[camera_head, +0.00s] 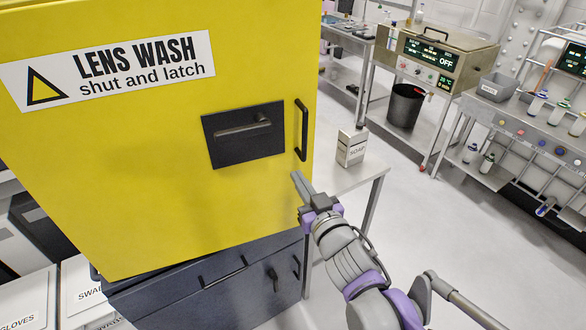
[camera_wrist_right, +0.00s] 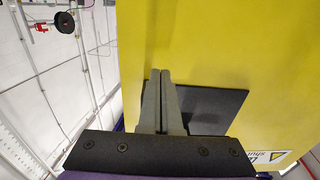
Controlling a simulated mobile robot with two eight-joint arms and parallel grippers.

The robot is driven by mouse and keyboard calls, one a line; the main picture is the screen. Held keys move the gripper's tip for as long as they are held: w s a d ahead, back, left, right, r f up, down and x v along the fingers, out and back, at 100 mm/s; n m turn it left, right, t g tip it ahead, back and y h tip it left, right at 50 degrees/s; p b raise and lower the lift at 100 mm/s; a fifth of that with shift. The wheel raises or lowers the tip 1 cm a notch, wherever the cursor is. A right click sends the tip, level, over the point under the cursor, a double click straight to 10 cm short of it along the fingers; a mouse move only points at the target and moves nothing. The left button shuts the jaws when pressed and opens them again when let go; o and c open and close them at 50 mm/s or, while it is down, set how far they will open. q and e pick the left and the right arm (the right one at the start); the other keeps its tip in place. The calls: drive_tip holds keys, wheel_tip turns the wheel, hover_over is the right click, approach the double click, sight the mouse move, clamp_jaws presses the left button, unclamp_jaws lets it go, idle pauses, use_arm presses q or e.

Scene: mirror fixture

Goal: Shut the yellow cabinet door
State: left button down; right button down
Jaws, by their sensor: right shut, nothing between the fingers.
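The yellow cabinet door (camera_head: 160,180) fills the left of the head view, with a "LENS WASH shut and latch" label (camera_head: 110,70). A dark plate with a lever handle (camera_head: 243,130) and a vertical black pull handle (camera_head: 302,130) sit near its right edge. I cannot tell how far the door stands from its frame. My right gripper (camera_head: 297,176) is shut and empty, just below the pull handle by the door's right edge. In the right wrist view its closed fingers (camera_wrist_right: 160,75) point over the yellow surface (camera_wrist_right: 215,50); contact is unclear. My left gripper is out of view.
A dark drawer unit (camera_head: 225,285) is below the yellow cabinet. White boxes (camera_head: 90,295) stand at lower left. A soap box (camera_head: 351,147) stands on a small table (camera_head: 350,178) just right of the door. Floor (camera_head: 470,230) at right is clear; benches stand farther back.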

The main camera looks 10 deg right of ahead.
sight(289, 163)
drive_tip(key=shift+w+a, duration=0.2)
drive_tip(key=shift+w, duration=0.8)
drive_tip(key=shift+w+a, duration=0.15)
drive_tip(key=shift+w, duration=0.8)
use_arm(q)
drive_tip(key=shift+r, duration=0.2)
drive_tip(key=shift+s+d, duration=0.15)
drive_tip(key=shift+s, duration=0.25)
use_arm(e)
drive_tip(key=w, duration=0.2)
drive_tip(key=w+a, duration=0.1)
drive_tip(key=w, duration=0.5)
drive_tip(key=shift+w+a+r, duration=0.2)
drive_tip(key=shift+a+r, duration=0.2)
drive_tip(key=shift+s, duration=0.1)
